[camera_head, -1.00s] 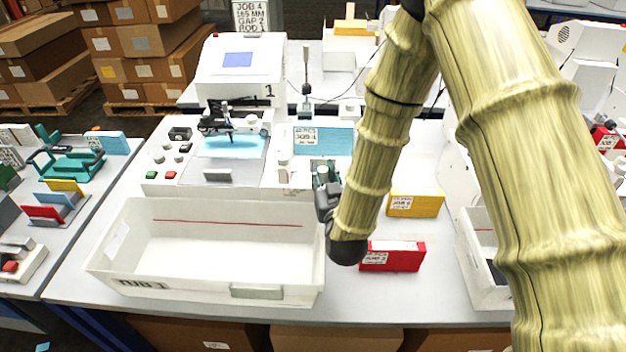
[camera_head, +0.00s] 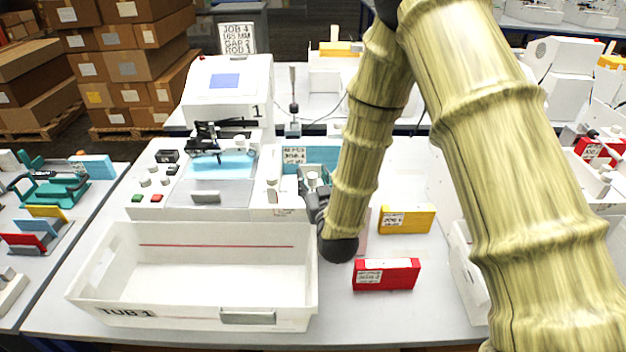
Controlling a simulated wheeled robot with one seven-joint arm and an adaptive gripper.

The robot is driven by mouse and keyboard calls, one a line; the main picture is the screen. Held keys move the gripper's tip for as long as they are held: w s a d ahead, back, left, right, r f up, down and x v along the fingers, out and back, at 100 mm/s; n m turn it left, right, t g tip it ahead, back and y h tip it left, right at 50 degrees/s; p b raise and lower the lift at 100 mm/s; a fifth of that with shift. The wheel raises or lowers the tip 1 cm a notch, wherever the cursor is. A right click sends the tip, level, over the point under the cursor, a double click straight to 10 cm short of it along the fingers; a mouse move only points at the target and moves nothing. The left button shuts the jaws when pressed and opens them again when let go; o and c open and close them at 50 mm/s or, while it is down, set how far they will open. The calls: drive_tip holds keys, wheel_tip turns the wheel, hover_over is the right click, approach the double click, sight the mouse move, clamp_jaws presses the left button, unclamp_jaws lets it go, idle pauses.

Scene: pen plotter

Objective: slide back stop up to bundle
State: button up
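A light-blue bundle with a printed job label (camera_head: 293,156) lies on the right part of the white machine marked 1 (camera_head: 226,88). My gripper (camera_head: 312,182) is at the right front of this machine, just in front of the bundle, pointing away from the camera. Its dark body shows, with teal and pale metal parts around its tips. My arm hides its right side and part of the bundle. I cannot make out the back stop apart from these parts, nor whether my fingers are open or touch anything.
The white tub labelled TUB 1 (camera_head: 220,318) stands in front of the machine, left of my wrist. A red box (camera_head: 387,275) and a yellow box (camera_head: 407,219) lie on the table to the right. Another white tub (camera_head: 468,275) is partly behind my arm.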

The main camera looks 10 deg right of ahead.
drive_tip(key=s, duration=1.2)
drive_tip(key=shift+d, duration=0.4)
